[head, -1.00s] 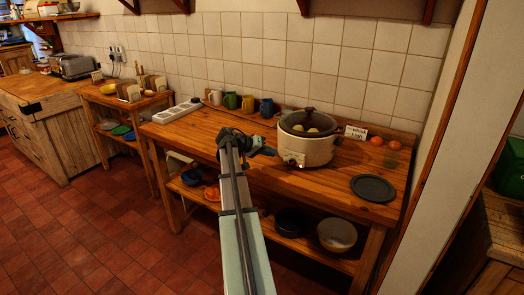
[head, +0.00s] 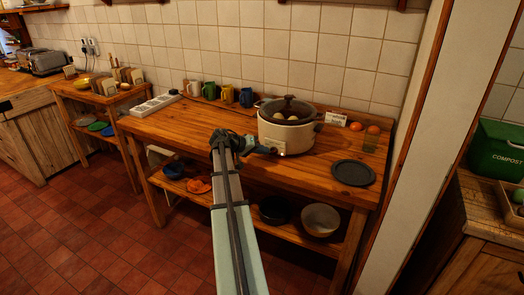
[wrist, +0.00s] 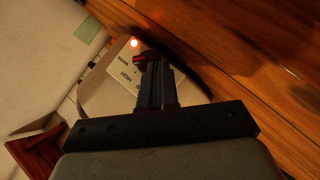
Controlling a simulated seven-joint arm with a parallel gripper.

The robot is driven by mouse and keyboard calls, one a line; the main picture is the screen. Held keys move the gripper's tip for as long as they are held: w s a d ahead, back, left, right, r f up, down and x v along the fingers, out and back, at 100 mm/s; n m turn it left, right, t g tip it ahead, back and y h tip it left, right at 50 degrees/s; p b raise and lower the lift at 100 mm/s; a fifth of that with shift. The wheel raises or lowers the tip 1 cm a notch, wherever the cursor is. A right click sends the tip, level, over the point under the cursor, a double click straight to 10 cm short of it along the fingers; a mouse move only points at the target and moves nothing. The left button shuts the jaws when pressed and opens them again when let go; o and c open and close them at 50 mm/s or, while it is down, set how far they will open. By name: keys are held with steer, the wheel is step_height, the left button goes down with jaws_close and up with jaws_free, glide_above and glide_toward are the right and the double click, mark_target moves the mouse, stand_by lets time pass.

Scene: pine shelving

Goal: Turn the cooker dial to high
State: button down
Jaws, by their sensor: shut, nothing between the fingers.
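The cooker (head: 268,132) is a cream slow cooker with a dark-rimmed glass lid (head: 290,108), standing on the wooden table. Pale round items show through the lid. Its control panel faces my arm. In the wrist view, the panel (wrist: 112,92) carries printed labels, one reading HIGH, and a lit red lamp (wrist: 134,43). A small dark dial with a red mark (wrist: 139,59) lies at my fingertips and is partly hidden by them. My gripper (head: 272,150) is shut and empty at the panel, also seen in the wrist view (wrist: 151,70). I cannot tell whether it touches the dial or which setting it points to.
A dark round plate (head: 353,173) lies right of the cooker. A small sign (head: 336,119), tomatoes (head: 373,130) and a glass (head: 370,144) stand behind it. Several mugs (head: 227,95) line the wall at left. The table's front left is clear.

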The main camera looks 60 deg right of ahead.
steer(key=shift+s+f+n+g+h, duration=0.3)
steer(key=shift+f+n+g+h, duration=0.3)
steer(key=shift+f+g, duration=0.4)
steer(key=shift+r, duration=0.2)
